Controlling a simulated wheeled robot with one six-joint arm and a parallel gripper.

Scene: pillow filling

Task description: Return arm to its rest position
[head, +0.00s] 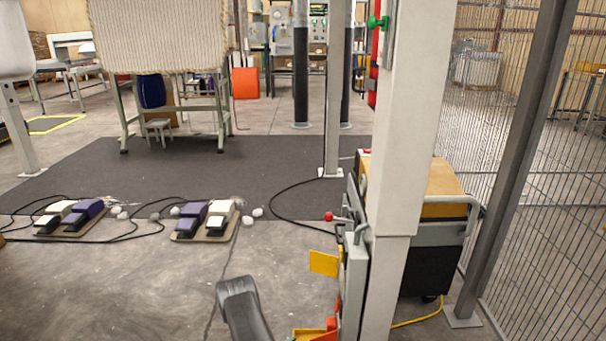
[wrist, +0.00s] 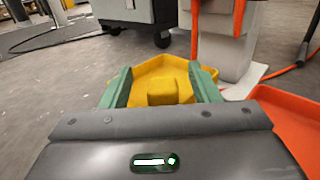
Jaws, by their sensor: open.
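My gripper (wrist: 162,80) shows in the wrist view as two green fingers spread apart. A yellow, tray-like piece (wrist: 150,66) with a raised block shows between and beyond the fingers. I cannot tell whether the fingers touch it. In the head view a dark grey link of my arm (head: 242,308) reaches up from the bottom edge. The gripper itself cannot be made out there.
An orange tray (wrist: 290,125) lies close on the right in the wrist view. In the head view a pale post (head: 405,130), a wheeled cabinet (head: 430,180) and a mesh fence stand at right. Foot pedals (head: 205,218) and cables lie across the floor. Open floor (head: 110,290) is at left.

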